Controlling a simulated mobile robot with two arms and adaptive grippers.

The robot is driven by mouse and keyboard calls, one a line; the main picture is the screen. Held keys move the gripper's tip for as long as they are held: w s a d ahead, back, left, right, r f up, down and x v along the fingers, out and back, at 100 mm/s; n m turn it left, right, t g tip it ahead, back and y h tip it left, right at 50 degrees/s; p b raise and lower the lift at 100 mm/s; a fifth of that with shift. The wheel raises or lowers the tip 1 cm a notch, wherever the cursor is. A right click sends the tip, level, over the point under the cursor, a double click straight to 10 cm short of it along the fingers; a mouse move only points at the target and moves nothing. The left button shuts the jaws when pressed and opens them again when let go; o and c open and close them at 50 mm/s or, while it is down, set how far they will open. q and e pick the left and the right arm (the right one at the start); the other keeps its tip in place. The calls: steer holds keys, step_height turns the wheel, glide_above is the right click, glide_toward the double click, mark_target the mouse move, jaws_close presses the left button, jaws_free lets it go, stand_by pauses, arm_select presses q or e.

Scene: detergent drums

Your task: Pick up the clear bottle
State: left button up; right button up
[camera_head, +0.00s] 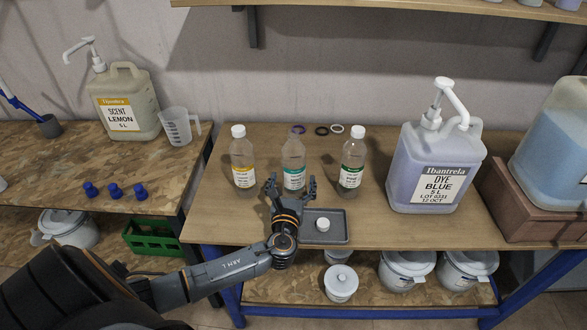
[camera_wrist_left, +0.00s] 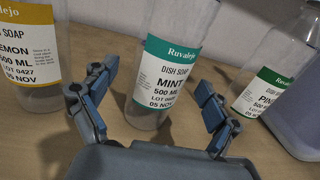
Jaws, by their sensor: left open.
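Three clear bottles with white DISH SOAP labels stand upright in a row on the right-hand bench. The middle one, the mint bottle (camera_head: 293,153), has a teal-banded label and no cap. The lemon bottle (camera_head: 242,157) on its left has a yellow band and white cap. The pine bottle (camera_head: 353,155) on its right has a green band and white cap. My left gripper (camera_head: 291,184) is open and empty, right in front of the mint bottle. In the left wrist view the mint bottle (camera_wrist_left: 165,70) shows between the spread fingers, apparently beyond their tips. My right gripper is not in view.
A grey tray (camera_head: 338,237) with a white cap (camera_head: 323,224) lies just right of my gripper. A large blue dye jug (camera_head: 410,165) with a pump stands right of the pine bottle. Small rings (camera_head: 322,131) lie behind the bottles. Bare bench shows left of the lemon bottle.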

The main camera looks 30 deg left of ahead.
mark_target(294, 172)
arm_select(q)
steer(key=x, duration=0.3)
steer(key=shift+w+a, duration=0.1)
steer(key=shift+w, duration=0.15)
steer(key=shift+s, duration=0.1)
steer(key=shift+c, duration=0.2)
steer(key=c, duration=1.1)
steer(key=shift+o, duration=0.2)
steer(key=shift+r, duration=0.1)
